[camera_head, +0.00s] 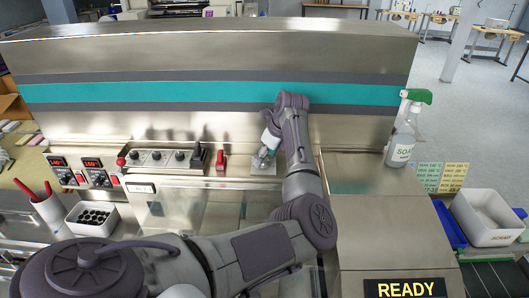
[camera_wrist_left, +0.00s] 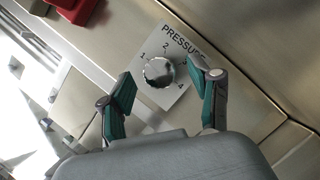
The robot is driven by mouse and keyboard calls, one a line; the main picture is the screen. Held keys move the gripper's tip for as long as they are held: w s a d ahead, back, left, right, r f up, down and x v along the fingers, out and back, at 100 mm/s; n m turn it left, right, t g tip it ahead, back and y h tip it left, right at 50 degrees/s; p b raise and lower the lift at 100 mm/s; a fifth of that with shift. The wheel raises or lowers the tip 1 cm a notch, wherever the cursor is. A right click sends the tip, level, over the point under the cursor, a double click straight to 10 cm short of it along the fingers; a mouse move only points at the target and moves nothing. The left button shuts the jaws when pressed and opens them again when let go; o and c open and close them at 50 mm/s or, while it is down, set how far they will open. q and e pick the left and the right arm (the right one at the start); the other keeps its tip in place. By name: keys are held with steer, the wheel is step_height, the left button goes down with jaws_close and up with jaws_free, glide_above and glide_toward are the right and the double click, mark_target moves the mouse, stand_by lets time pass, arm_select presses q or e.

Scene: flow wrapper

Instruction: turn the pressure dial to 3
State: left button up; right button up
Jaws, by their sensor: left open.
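The pressure dial (camera_wrist_left: 158,72) is a round silver knob on a pale plate marked PRESSURE (camera_wrist_left: 176,92), seen in the left wrist view. The numerals 1, 2 and 4 show around it; the place of 3 is mostly covered by a fingertip. My left gripper (camera_wrist_left: 162,76) is open, with one green-padded finger on each side of the knob. I cannot tell whether the pads touch it. In the head view my left gripper (camera_head: 268,146) is at the machine's front panel and hides most of the dial. My right gripper is not in view.
A red switch (camera_head: 220,160) is left of the dial, beside a row of black knobs (camera_head: 157,156). Two red-digit displays (camera_head: 92,163) sit further left. A spray bottle (camera_head: 403,135) stands on the right. A READY sign (camera_head: 405,288) is at the front right.

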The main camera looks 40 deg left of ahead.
arm_select(q)
steer(key=shift+a+f, duration=0.2)
steer(key=shift+f, duration=0.35)
